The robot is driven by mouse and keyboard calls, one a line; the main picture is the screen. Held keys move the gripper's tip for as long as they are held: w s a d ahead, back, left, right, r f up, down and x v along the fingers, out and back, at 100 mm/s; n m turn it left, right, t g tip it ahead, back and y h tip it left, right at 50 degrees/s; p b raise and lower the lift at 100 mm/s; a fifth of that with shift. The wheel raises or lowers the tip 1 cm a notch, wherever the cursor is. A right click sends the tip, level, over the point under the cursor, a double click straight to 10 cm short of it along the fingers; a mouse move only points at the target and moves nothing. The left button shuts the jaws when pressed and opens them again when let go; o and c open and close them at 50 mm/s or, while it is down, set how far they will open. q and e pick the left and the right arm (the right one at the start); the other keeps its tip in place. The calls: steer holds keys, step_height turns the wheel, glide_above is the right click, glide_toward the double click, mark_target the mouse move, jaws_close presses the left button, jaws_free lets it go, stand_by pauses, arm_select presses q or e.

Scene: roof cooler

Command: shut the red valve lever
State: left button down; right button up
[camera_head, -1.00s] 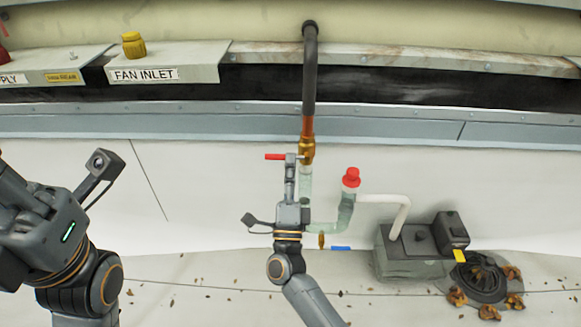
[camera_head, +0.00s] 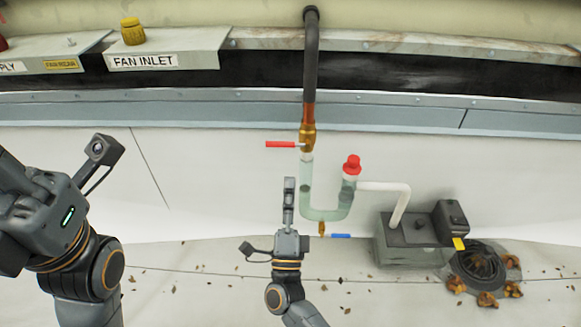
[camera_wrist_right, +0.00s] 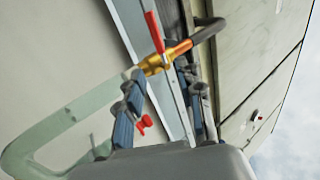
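The red valve lever (camera_head: 281,144) points left, level, from the brass valve (camera_head: 307,137) on the upright copper pipe. It lies across the pipe's line. In the right wrist view the red lever (camera_wrist_right: 154,32) stands out from the brass valve (camera_wrist_right: 160,62) beyond the fingers. My right gripper (camera_head: 289,183) is below the lever and left of the clear pipe, apart from the lever. Its fingers show spread and empty in the wrist view (camera_wrist_right: 160,85). My left gripper's body (camera_head: 50,215) is at the left; its fingers are not visible.
A clear U-shaped trap (camera_head: 329,214) with a red cap (camera_head: 352,164) hangs below the valve. A blue lever (camera_head: 341,236) sits under it. A white pipe runs to a grey pump box (camera_head: 412,230). A drain with leaves (camera_head: 480,267) is at the lower right.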

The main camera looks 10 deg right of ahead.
steer(key=shift+v, duration=1.8)
